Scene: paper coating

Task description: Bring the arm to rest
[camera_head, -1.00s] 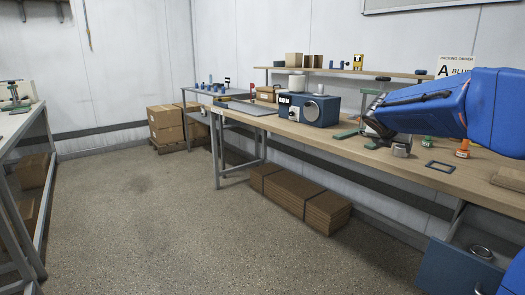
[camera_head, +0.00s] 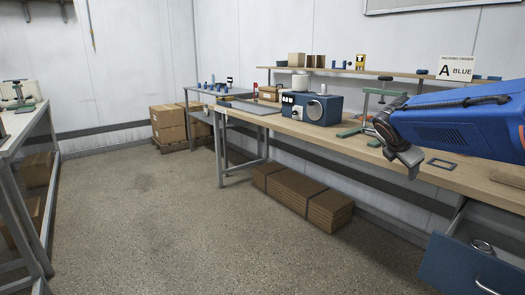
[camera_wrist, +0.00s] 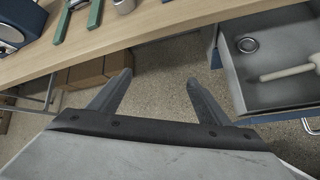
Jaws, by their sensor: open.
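My gripper (camera_head: 409,168) hangs at the end of my blue arm (camera_head: 455,118), at the front edge of the wooden workbench (camera_head: 345,148). In the wrist view my gripper (camera_wrist: 160,80) has its two fingers spread wide, with only the floor and the bench edge visible between them. It is open and holds nothing. The arm hides part of the bench top behind it.
An open blue drawer (camera_head: 462,268) juts out at lower right; the wrist view shows a ring and a pale-handled tool in it. A green-based stand (camera_head: 372,128) and a blue machine (camera_head: 311,108) are on the bench. Brown cartons (camera_head: 300,197) lie below. The floor at left is clear.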

